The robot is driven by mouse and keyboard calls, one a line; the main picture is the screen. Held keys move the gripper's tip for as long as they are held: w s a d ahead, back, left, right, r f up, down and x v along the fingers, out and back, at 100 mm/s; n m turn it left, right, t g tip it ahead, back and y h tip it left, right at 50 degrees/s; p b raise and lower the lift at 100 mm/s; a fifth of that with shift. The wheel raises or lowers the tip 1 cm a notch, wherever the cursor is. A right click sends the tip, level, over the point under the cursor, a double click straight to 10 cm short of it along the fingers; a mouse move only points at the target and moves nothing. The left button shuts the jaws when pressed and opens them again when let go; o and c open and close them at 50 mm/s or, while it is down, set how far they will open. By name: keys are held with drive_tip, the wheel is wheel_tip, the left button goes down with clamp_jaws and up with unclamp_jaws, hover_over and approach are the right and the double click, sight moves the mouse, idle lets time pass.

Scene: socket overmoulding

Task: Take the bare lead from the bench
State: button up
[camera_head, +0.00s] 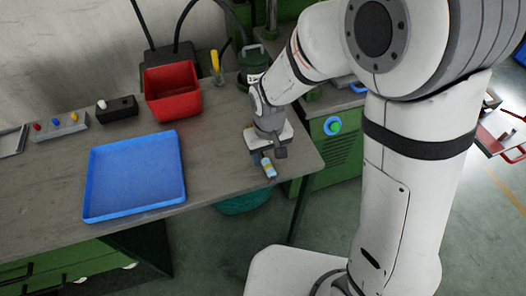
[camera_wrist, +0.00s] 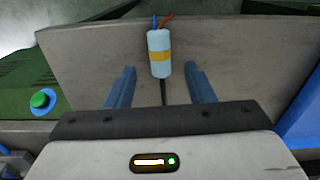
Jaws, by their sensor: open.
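The bare lead lies on the bench (camera_head: 225,157) near its front right edge. Its light blue body with a yellow band (camera_head: 268,168) shows just in front of my gripper (camera_head: 267,155). In the wrist view the lead (camera_wrist: 159,53) has a blue and an orange wire at its far end and a dark cable running back between my fingers. My gripper (camera_wrist: 161,88) is open, with its two blue fingers on either side of the cable and apart from it. The lead's body lies beyond the fingertips. The cable's near end is hidden behind my gripper body.
An empty blue tray (camera_head: 135,212) lies on the bench to the left. A red bin (camera_head: 172,93), a yellow-handled tool (camera_head: 215,65) and a small black box (camera_head: 117,109) stand behind. A green cabinet with a green button (camera_head: 333,125) is to the right.

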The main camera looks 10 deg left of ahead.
sight(268, 162)
drive_tip(key=shift+f, duration=1.6)
drive_tip(key=shift+c, duration=0.2)
